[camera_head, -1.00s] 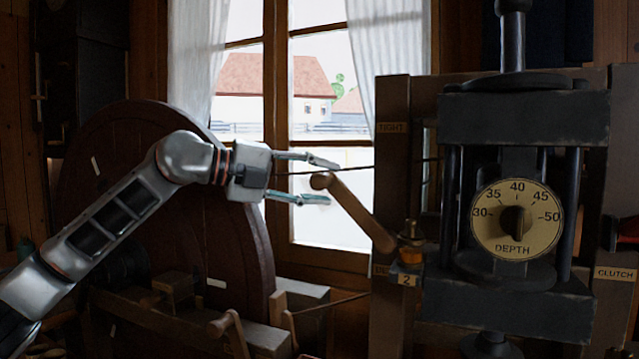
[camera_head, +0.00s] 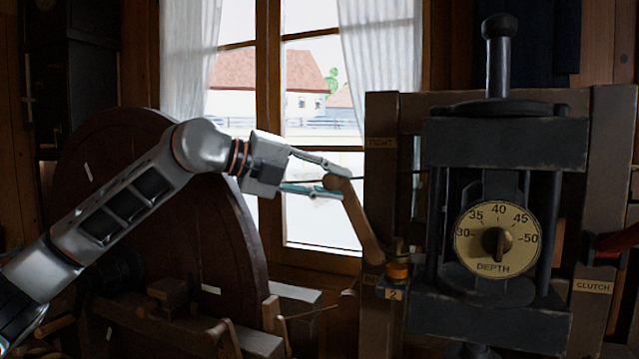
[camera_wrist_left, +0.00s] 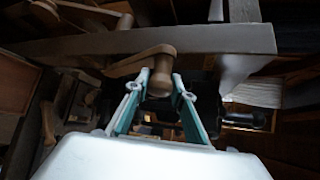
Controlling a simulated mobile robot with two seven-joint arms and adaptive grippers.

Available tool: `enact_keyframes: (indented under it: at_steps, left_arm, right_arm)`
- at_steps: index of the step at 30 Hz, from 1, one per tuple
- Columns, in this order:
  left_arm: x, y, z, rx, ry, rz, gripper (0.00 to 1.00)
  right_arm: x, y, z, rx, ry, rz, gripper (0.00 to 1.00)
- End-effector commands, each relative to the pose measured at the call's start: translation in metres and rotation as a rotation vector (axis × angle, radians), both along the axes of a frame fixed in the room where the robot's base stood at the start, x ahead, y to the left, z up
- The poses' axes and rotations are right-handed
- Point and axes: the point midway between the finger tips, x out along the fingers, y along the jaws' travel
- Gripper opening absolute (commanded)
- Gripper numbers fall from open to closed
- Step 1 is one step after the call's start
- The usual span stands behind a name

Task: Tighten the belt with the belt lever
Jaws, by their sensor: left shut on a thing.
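The belt lever (camera_head: 361,222) is a wooden bar with a rounded knob at its upper end. My left gripper (camera_head: 335,181) is shut on the knob, with one finger on each side. In the left wrist view the knob (camera_wrist_left: 161,80) sits between the two fingertips. A thin belt (camera_head: 405,172) runs behind the lever at about knob height. The label at the lever's lower end is mostly hidden. My right gripper is not in view.
A large dark wheel (camera_head: 110,200) stands behind my left arm. A press with a DEPTH dial (camera_head: 497,240) is to the right, with a CLUTCH label (camera_head: 593,286) beyond it. Other wooden levers (camera_head: 226,338) stand at the lower left.

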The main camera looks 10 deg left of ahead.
Motion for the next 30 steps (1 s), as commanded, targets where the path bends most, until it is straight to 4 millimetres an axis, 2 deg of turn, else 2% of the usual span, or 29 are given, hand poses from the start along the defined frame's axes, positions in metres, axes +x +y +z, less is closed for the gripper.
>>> enact_keyframes:
  at_steps: [3,12,19,30]
  left_arm:
    - [-0.005,-0.016,0.008,-0.005,-0.004,-0.006,0.00]
    - [-0.009,-0.039,0.015,-0.006,-0.004,-0.004,0.00]
    - [-0.010,-0.046,0.017,-0.006,-0.004,-0.004,0.00]
    - [-0.010,-0.046,0.018,-0.007,-0.005,-0.004,0.00]
  right_arm:
    - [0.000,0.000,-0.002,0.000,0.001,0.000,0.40]
    - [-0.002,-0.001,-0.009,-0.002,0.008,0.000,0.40]
    - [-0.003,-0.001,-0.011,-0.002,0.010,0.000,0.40]
    - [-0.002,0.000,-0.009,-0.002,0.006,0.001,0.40]
